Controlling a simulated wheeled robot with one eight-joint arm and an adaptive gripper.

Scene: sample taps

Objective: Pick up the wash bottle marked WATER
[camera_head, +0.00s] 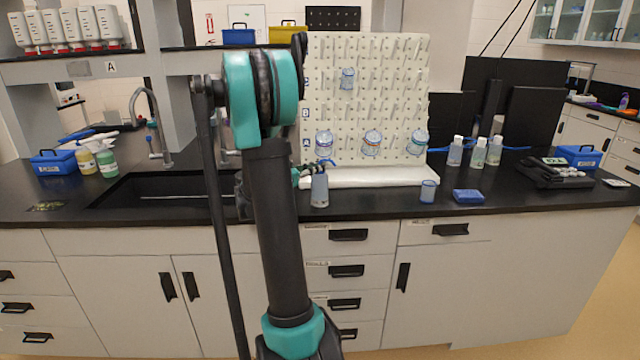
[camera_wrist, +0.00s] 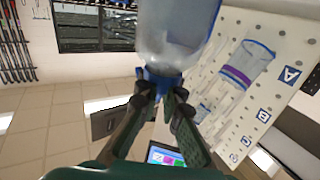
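A clear bottle with a blue cap (camera_head: 319,190) is at the bench's front edge, right of the sink. I cannot read any WATER mark on it. In the wrist view the same bottle (camera_wrist: 176,32) fills the top middle, its blue neck between my fingertips. My gripper (camera_wrist: 161,92) has both fingers closed in against the sides of that blue neck. In the head view my gripper (camera_head: 308,174) is mostly hidden behind my arm, at the bottle's top. The bottle looks upright; I cannot tell whether its base touches the bench.
A white pegboard (camera_head: 365,95) with banded beakers stands behind the bottle. A small beaker (camera_head: 428,191), a blue box (camera_head: 468,196) and several capped bottles (camera_head: 478,153) are to the right. The sink (camera_head: 165,190) and spray bottles (camera_head: 106,160) are left.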

